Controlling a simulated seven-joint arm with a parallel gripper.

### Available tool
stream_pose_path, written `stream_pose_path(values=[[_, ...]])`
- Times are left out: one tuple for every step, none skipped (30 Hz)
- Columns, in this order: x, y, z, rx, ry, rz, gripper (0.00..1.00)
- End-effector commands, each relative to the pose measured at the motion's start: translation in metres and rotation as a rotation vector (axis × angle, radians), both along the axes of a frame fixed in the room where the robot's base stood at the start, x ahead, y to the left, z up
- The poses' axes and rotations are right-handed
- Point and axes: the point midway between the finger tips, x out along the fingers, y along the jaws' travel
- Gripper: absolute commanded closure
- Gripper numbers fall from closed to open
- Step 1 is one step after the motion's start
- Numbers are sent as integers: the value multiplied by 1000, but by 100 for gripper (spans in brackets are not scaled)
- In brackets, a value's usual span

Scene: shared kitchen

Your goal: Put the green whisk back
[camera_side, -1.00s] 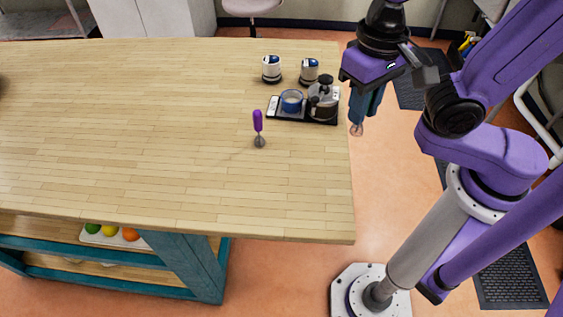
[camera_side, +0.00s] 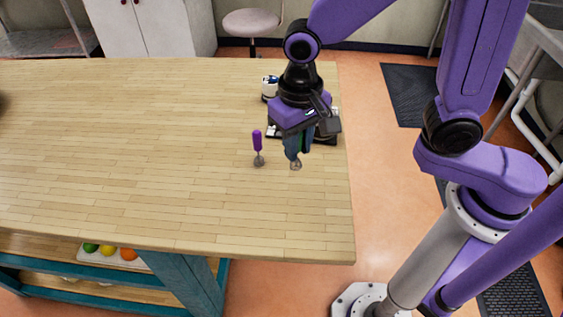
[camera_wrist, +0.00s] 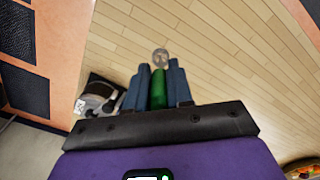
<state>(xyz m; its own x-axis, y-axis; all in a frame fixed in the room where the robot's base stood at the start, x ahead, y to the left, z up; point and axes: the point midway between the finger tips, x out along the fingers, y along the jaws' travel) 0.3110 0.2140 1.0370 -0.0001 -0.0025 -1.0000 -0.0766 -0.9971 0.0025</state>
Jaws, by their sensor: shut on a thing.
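My gripper (camera_side: 293,150) is shut on the green whisk, whose wire head (camera_side: 296,165) points down above the right part of the wooden table. In the wrist view the green handle (camera_wrist: 158,88) of the green whisk lies between the two blue fingers, with its round wire head (camera_wrist: 161,57) past the fingertips. A purple-handled whisk (camera_side: 257,142) stands upright on the table, a little left of my gripper.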

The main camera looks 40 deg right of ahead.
Motion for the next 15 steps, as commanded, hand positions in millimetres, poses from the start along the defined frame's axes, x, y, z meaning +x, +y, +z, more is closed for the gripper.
stream_pose_path(values=[[4, 3, -7, -4, 4, -1, 100], [7, 4, -11, -3, 3, -1, 100], [10, 6, -15, -3, 3, -1, 100], [12, 8, -18, -2, 2, -1, 100], [14, 9, -20, -2, 2, -1, 100], [16, 10, -23, -2, 2, -1, 100], [17, 11, -25, -1, 1, 0, 100], [18, 12, -27, -1, 1, 0, 100], [20, 13, -28, -1, 1, 0, 100], [20, 14, -29, 0, 0, 0, 100], [21, 14, -29, 0, 0, 0, 100], [22, 15, -31, 0, 0, 0, 100], [23, 15, -33, -1, 1, 0, 100], [24, 16, -35, -1, 1, 0, 100], [26, 17, -38, -1, 1, 0, 100]])
